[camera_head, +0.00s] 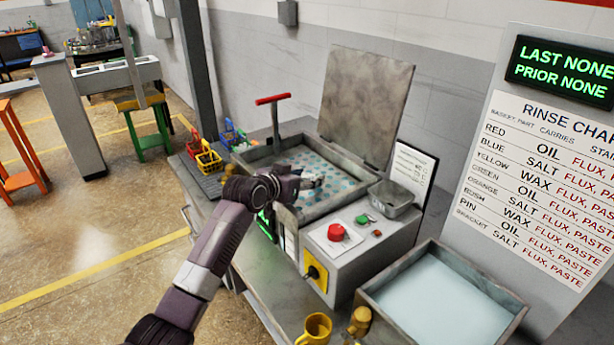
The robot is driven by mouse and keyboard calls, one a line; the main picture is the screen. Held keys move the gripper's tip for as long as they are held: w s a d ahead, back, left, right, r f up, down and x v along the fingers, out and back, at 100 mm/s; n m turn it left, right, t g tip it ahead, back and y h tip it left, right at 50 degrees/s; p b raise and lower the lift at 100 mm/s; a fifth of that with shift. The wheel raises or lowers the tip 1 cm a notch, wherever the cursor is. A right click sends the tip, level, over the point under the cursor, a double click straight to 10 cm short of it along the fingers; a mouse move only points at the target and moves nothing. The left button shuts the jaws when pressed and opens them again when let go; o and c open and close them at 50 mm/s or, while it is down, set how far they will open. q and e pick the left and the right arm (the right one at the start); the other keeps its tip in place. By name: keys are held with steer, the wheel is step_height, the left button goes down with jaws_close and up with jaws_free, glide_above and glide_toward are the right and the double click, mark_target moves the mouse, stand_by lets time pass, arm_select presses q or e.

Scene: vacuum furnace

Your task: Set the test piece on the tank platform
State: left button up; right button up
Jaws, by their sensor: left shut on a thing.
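The open tank (262,159) stands on the bench with its grey lid (368,100) raised at the back. Inside it is the tank platform (338,168), a pale surface with teal dots. My left arm reaches in from the lower left, and my left gripper (312,182) is over the near part of the platform. It is shut on a small greyish thing, probably the test piece, mostly hidden by the fingers. I cannot tell whether the piece touches the platform. My right gripper is not in view.
A control box with a red button (336,232) stands just right of the gripper. A small metal tray (391,199) is beside the tank. A water basin (440,300), yellow mug (314,328) and coloured baskets (208,160) are nearby. A red-handled lever (273,99) rises behind the tank.

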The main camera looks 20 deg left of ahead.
arm_select(q)
steer(key=o, duration=1.3)
steer(key=shift+o, duration=0.5)
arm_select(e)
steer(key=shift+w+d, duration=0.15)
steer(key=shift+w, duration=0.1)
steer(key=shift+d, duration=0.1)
arm_select(q)
steer(key=b+v, duration=0.1)
steer(key=v, duration=1.1)
steer(key=shift+b, duration=0.4)
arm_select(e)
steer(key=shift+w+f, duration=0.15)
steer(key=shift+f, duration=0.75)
arm_select(q)
steer(key=shift+r, duration=0.1)
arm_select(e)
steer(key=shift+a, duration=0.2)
